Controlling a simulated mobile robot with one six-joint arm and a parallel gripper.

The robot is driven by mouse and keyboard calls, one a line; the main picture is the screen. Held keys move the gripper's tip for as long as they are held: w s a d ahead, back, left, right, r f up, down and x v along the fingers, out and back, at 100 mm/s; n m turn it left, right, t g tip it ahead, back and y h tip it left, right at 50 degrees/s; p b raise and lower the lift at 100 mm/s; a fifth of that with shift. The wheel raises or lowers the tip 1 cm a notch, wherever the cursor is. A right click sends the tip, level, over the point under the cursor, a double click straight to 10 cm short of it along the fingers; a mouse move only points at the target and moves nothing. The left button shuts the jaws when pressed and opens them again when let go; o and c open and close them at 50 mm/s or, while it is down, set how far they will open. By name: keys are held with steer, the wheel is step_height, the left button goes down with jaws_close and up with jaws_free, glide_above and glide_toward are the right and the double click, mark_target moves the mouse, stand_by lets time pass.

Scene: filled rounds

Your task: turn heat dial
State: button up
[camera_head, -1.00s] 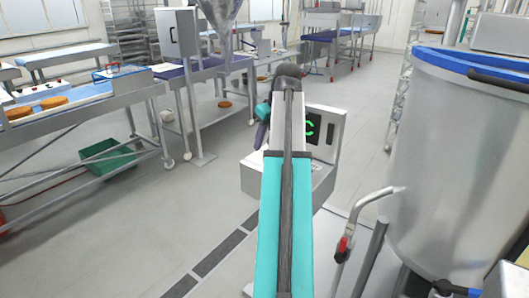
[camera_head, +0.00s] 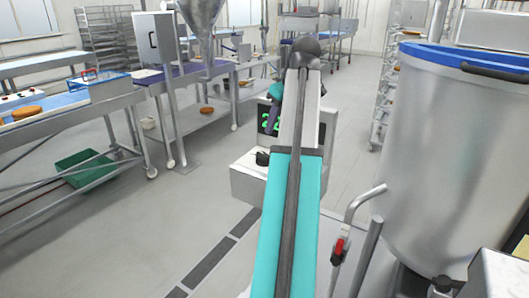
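A grey control box (camera_head: 243,184) stands in the middle of the view, largely behind my arm. A black dial (camera_head: 262,158) shows on its front ledge, just left of my arm. A dark panel with green digits (camera_head: 266,122) sits above the dial and is partly covered, so the full reading is hidden. My gripper (camera_head: 271,122) seems to be the dark purple part at the arm's far end, in front of the panel and above the dial in the picture. It looks apart from the dial. Its fingers are too small and overlapped to tell open from shut.
A large steel vessel with a blue rim (camera_head: 455,65) stands close on the right. A bent pipe with a red-handled valve (camera_head: 340,247) rises before it. Conveyor tables (camera_head: 75,110) and a green crate (camera_head: 85,168) are on the left. The floor between is clear.

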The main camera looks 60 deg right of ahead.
mark_target(264, 154)
steer(key=shift+p+x, duration=0.9)
steer(key=shift+x, duration=5.75)
jaws_close()
